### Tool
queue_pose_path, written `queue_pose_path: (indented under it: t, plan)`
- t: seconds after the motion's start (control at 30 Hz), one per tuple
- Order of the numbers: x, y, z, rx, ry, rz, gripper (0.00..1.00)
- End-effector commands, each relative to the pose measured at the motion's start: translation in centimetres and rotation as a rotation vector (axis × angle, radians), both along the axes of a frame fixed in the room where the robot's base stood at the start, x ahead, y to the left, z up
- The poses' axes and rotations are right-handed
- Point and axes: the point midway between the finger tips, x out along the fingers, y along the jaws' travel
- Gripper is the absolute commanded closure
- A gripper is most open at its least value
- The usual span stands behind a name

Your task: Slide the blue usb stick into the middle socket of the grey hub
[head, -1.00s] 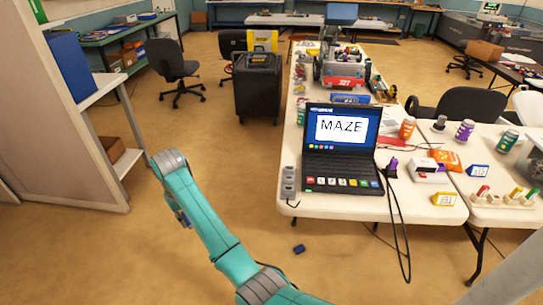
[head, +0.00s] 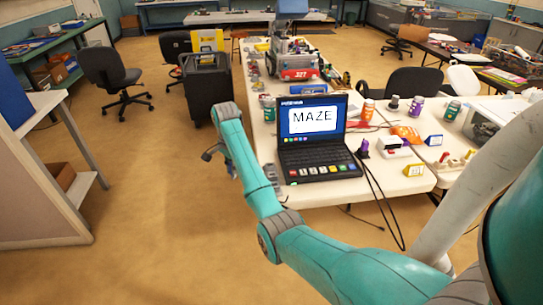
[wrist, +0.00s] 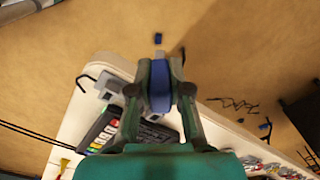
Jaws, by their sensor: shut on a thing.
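The blue usb stick (wrist: 160,88) is between the two fingers of my gripper (wrist: 160,96) in the wrist view, and the gripper is shut on it. A small pale part shows at the stick's far end. In the head view my gripper (head: 208,156) hangs at the left of the table, and the stick cannot be made out there. The grey hub (head: 271,178) lies on the table's left edge beside the laptop, partly hidden by my arm. In the wrist view the hub (wrist: 106,88) is left of the gripper, apart from the stick, partly covered by a finger. Its sockets are not clear.
The open laptop (head: 314,135) stands right of the hub on the white table (head: 345,192). A purple item (head: 363,148) and cables are at its right. A small dark-blue object (wrist: 158,38) lies on the floor. Open floor lies left of the table.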

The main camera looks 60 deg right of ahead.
Motion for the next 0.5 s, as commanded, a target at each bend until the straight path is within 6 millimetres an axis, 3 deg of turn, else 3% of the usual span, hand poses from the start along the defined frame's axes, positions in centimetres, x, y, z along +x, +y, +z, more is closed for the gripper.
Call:
queue_pose_path:
  t: [0.03, 0.2, 0.33, 0.5]
  plan:
    - [-1.4, -2.5, 0.2, 0.0, 0.0, -0.107, 1.0]
    - [-5.2, -8.5, 0.7, 0.001, -0.002, -0.427, 1.0]
    - [-7.3, -11.3, 0.9, 0.001, -0.003, -0.59, 1.0]
    - [-8.6, -12.8, 1.0, 0.001, -0.003, -0.684, 1.0]
